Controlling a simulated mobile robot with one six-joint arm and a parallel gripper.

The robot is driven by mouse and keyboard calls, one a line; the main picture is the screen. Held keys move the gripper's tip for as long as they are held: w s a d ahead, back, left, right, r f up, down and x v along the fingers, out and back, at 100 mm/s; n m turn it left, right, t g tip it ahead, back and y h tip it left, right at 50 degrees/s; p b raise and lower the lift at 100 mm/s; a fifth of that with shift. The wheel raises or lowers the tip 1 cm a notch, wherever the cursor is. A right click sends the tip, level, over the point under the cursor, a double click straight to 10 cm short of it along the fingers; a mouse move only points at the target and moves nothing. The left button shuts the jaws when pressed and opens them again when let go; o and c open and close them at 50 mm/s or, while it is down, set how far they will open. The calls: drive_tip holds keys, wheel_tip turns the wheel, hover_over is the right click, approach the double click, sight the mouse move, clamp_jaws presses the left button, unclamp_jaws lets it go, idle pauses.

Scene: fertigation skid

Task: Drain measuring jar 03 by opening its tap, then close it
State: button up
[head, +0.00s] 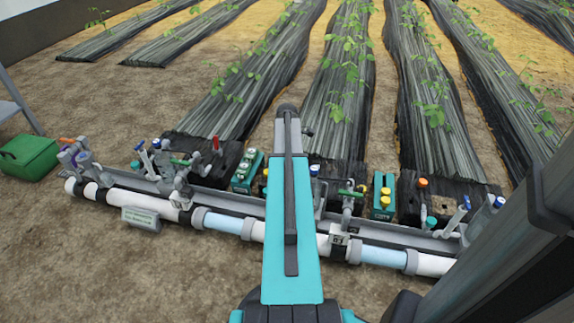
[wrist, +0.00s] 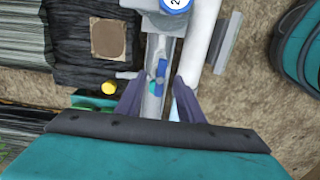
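In the head view a tag reading 03 (head: 337,240) hangs on the pipe run, right of my arm. A green lever (head: 350,192) sits on a grey fitting above it. I cannot make out a measuring jar or its liquid level with certainty. In the wrist view my gripper (wrist: 158,85) is open, its two dark fingers apart. A small blue handle (wrist: 161,70) shows on the grey rail between and beyond the fingertips; contact cannot be told. Whether this handle is the jar's tap is unclear. In the head view my arm hides the gripper.
A long white and light-blue pipe (head: 222,222) runs across the front. A green case (head: 28,157) lies at the left. A blue-rimmed numbered disc (wrist: 175,4) is at the wrist view's top.

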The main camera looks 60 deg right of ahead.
drive_tip(key=shift+f, duration=1.6)
drive_tip(key=shift+c, duration=0.2)
drive_tip(key=c, duration=0.7)
drive_tip(key=o, duration=0.7)
drive_tip(key=shift+o, duration=0.2)
drive_tip(key=shift+f, duration=0.25)
drive_tip(key=c, duration=0.8)
drive_tip(key=o, duration=0.8)
drive_tip(key=shift+f+p, duration=0.25)
drive_tip(key=shift+p, duration=0.35)
